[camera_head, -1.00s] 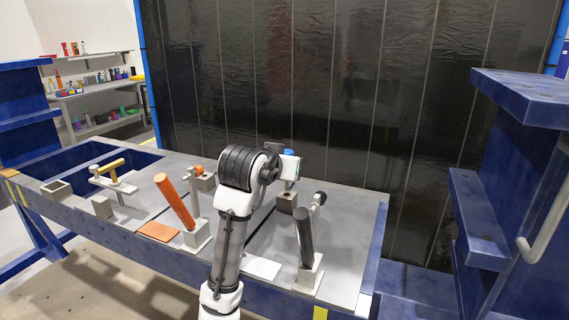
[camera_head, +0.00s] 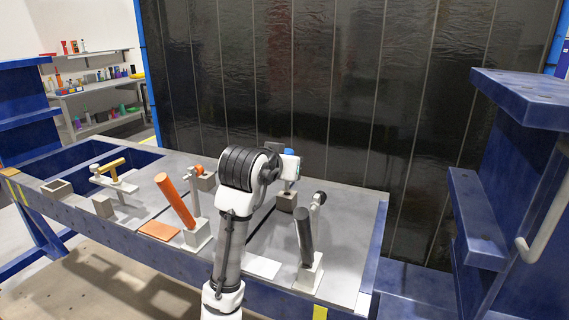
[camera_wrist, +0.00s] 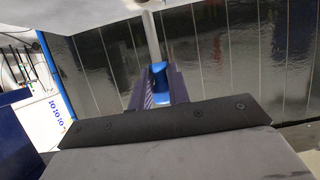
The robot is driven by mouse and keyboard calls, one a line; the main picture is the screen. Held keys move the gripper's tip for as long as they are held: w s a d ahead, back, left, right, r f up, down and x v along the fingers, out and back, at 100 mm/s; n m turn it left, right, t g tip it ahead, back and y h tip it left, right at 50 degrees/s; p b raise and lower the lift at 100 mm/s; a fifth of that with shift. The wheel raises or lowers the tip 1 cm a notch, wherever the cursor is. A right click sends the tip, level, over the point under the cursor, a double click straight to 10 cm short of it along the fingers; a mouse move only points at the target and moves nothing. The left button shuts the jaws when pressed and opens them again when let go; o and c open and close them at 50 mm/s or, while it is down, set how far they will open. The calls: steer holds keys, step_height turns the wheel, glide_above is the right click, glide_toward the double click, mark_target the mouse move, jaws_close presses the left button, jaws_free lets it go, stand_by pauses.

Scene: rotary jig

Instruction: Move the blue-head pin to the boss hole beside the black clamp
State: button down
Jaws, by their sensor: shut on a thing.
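The blue-head pin (camera_wrist: 159,84) is between the fingers of my gripper (camera_wrist: 160,92) in the wrist view, with its pale shank running away from the blue head. In the head view the blue head (camera_head: 289,152) shows just behind the white end of my arm. My gripper is shut on it, largely hidden there by the arm. The grey boss block (camera_head: 286,202) stands directly below, beside the black clamp (camera_head: 305,232). The shank points down toward this block; I cannot tell whether its tip is in the hole.
An orange clamp (camera_head: 176,202) with another grey block (camera_head: 206,182) behind it stands left of my arm. The grey table (camera_head: 358,225) is clear at the right.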

mark_target(287, 184)
steer(key=shift+s+f+b, duration=0.1)
steer(key=shift+f+b, duration=1.35)
steer(key=shift+f, duration=0.95)
steer(key=shift+d+r+p, duration=0.1)
steer(key=shift+r+p, duration=0.85)
steer(key=shift+p, duration=0.05)
steer(key=shift+r+p, duration=0.85)
steer(key=shift+r, duration=0.1)
steer(key=shift+p, duration=0.45)
stand_by(0.4)
steer(key=shift+f+b, duration=1.15)
steer(key=shift+f, duration=1)
steer(key=c, duration=1.3)
jaws_free()
steer(key=shift+o, duration=0.2)
